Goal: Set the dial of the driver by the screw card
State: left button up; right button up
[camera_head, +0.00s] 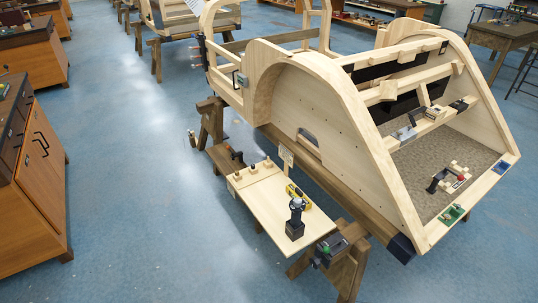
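A dark cordless driver (296,217) appears to stand upright on its black base, near the front of a pale wooden board (262,208) beside the bodyframe. Its dial and setting are too small to read. A small pale upright card (286,157), perhaps the screw card, stands at the board's back right edge; its markings cannot be read. Neither of my grippers is in view.
The large wooden bodyframe (330,120) rises close on the right. A dark clamp-like tool (332,246) is at the front right. Blue floor (150,200) is open on the left.

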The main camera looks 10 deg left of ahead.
aim_at(298, 201)
jog(key=k+j, duration=0.1)
jog(key=j, duration=0.5)
jog(key=k+j, duration=0.15)
jog(key=j, duration=0.2)
jog(key=i, duration=0.95)
